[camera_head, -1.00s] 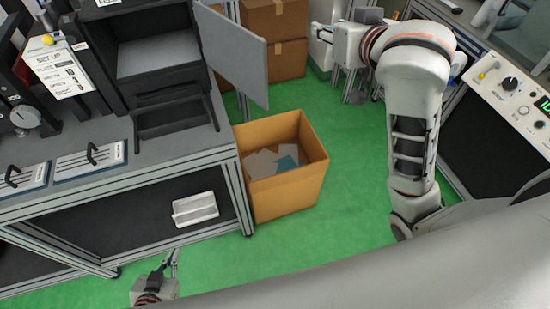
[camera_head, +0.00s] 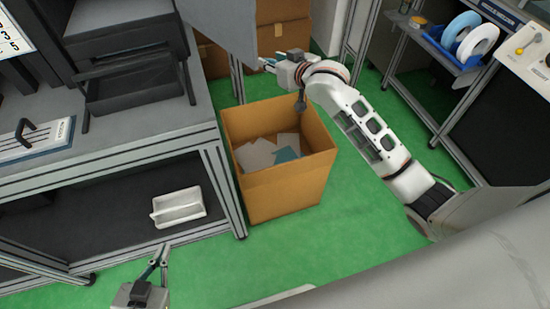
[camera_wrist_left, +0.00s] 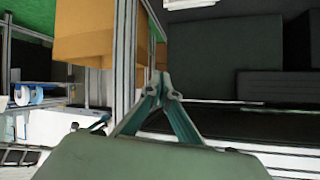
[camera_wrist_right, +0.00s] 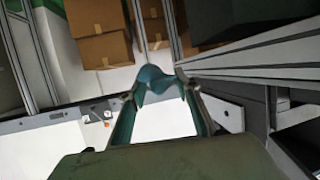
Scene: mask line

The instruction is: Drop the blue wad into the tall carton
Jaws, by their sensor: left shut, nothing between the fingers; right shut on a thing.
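The tall carton (camera_head: 284,195) stands open on the green floor, beside the workbench. Grey pieces and a teal piece (camera_head: 287,155) lie inside it. My right gripper (camera_head: 268,64) is above and behind the carton's far rim, pointing left, small in the head view. The right wrist view shows its fingers (camera_wrist_right: 154,88) shut on the crumpled blue wad (camera_wrist_right: 153,80). My left gripper (camera_head: 162,252) is low at the front, left of the carton. Its fingers meet with nothing between them in the left wrist view (camera_wrist_left: 162,88), where part of the carton (camera_wrist_left: 88,38) also shows.
A workbench (camera_head: 110,165) with a dark machine stands left of the carton. A grey panel (camera_head: 215,25) hangs near my right gripper. Closed cartons (camera_head: 283,35) stand behind. A white tray (camera_head: 178,207) lies under the bench. Green floor right of the carton is clear.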

